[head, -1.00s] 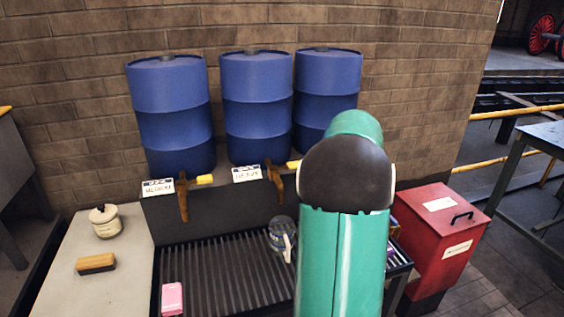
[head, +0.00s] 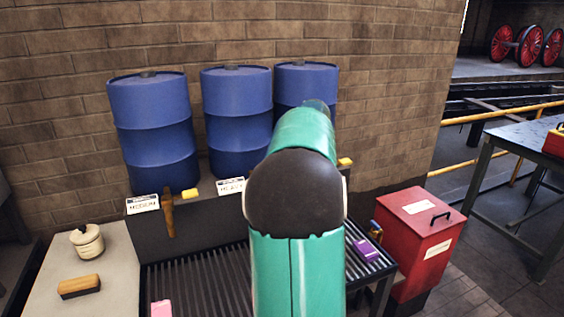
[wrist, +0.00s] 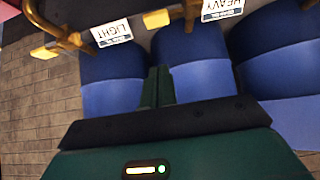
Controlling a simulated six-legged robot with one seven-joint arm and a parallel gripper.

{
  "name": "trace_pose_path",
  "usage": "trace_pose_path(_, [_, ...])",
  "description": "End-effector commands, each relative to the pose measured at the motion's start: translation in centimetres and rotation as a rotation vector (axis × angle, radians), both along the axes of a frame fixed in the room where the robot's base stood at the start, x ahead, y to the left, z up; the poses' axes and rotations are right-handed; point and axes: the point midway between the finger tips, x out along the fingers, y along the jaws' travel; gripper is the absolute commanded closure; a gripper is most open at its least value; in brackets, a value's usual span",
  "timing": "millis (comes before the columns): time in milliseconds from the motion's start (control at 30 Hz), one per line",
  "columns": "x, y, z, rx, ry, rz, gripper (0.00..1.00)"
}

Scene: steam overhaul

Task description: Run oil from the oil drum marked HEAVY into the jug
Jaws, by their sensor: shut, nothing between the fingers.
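Three blue drums stand in a row; the middle one (head: 238,105) has a card reading HEAVY (head: 231,187) below it. The HEAVY card is upside down in the wrist view (wrist: 222,9), beside a brass tap (wrist: 191,14) with a yellow handle (wrist: 157,18). In the head view my arm covers this tap. The jug is not visible now, and my arm covers part of the grating. My gripper (wrist: 158,88) is shut and empty in the wrist view, with the drums behind its fingers. It is hidden in the head view.
The left drum (head: 152,130) is marked MEDIUM and the right drum (head: 306,82) has the LIGHT card (wrist: 112,33). A slatted grating (head: 205,285) lies below the taps. A pot (head: 87,242) and brush (head: 79,287) are left; a red bin (head: 415,235) is right.

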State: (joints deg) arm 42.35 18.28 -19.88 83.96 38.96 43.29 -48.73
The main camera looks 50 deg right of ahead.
Motion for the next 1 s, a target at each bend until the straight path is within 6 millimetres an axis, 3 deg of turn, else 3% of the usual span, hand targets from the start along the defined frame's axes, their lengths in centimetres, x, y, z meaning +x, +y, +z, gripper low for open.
trace_pose_path(500, [6.0, -2.9, -6.9, 0.002, 0.002, 0.002, 1.0])
trace_pose_path(733, [5.9, -3.0, -10.0, 0.002, 0.001, 0.001, 1.0])
trace_pose_path(1000, [5.9, -3.0, -10.7, 0.001, 0.0, 0.002, 1.0])
